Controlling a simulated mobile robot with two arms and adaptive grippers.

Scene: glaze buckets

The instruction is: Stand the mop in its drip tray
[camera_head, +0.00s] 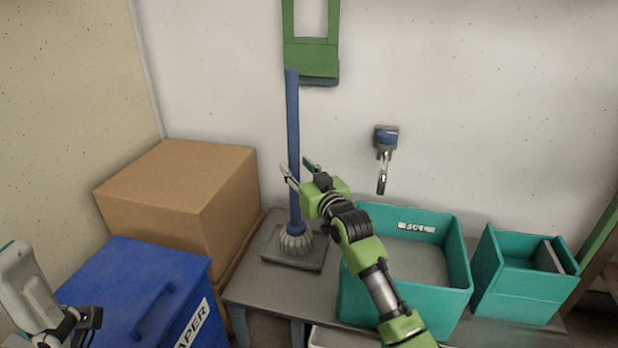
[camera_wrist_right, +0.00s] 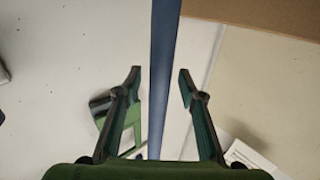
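The mop stands upright with its blue handle (camera_head: 293,120) up and its grey-white head (camera_head: 296,241) down. The head rests on the dark grey drip tray (camera_head: 310,262), which sits on the grey bench. My right gripper (camera_head: 298,168) is open at the handle, well above the head. In the right wrist view the handle (camera_wrist_right: 163,70) runs between the two spread fingers, with a gap on each side.
A cardboard box (camera_head: 190,175) and a blue lidded bin (camera_head: 120,270) stand left of the bench (camera_head: 255,285). A teal bin marked FULL (camera_head: 400,300) and a smaller teal bin (camera_head: 520,290) are on the right. A green wall fixture (camera_head: 312,60) and a wall-mounted bracket (camera_head: 386,138) are behind.

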